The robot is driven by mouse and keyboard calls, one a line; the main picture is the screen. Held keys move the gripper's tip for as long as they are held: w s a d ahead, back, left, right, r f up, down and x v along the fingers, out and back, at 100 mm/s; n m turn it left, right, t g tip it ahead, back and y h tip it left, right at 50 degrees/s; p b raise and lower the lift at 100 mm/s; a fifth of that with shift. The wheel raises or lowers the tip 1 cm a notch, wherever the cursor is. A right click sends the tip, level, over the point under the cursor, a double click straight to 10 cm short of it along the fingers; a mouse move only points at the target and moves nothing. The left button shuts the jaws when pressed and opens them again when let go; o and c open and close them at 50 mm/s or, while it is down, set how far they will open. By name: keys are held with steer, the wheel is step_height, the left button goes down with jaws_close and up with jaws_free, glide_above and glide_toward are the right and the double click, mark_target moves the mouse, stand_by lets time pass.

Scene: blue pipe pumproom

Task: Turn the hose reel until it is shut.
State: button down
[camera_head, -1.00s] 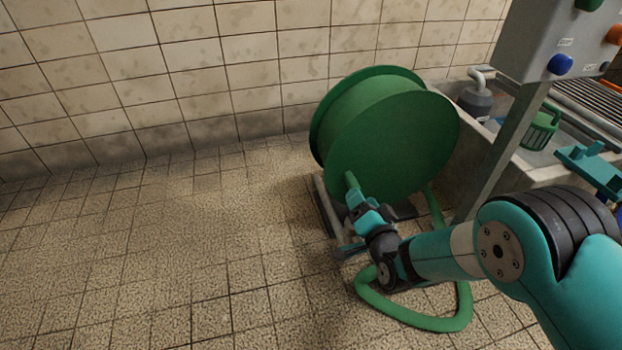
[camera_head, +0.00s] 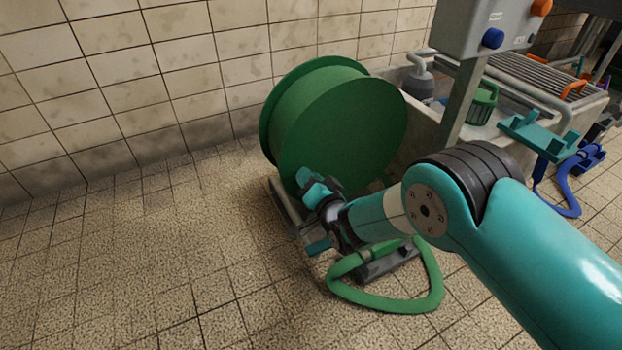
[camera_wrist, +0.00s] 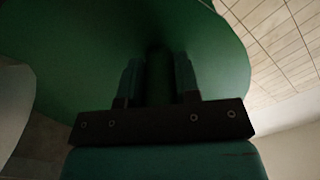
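The hose reel (camera_head: 350,130) is a large green drum with a flat round face, standing on a grey frame near the tiled wall. In the wrist view, its green face (camera_wrist: 75,55) fills much of the picture. My gripper (camera_head: 312,188) is at the lower left part of that face. In the wrist view, the gripper's two fingers (camera_wrist: 158,80) lie on either side of a dark green crank handle (camera_wrist: 159,65) and appear closed on it. In the head view, the gripper hides the handle.
A green hose (camera_head: 385,300) loops on the floor below my arm. A grey control box (camera_head: 485,25) on a post and a concrete basin (camera_head: 425,120) stand to the right. A blue hose (camera_head: 565,195) hangs farther right. The tiled floor (camera_head: 130,270) at left is clear.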

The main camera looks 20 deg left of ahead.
steer(key=shift+f+n, duration=0.5)
steer(key=shift+f, duration=0.2)
steer(key=shift+w+d+f+n, duration=0.15)
steer(key=shift+d+f+n, duration=0.05)
steer(key=shift+d+n, duration=0.1)
steer(key=c, duration=0.8)
jaws_free()
steer(key=shift+c, duration=0.2)
steer(key=shift+a, duration=0.1)
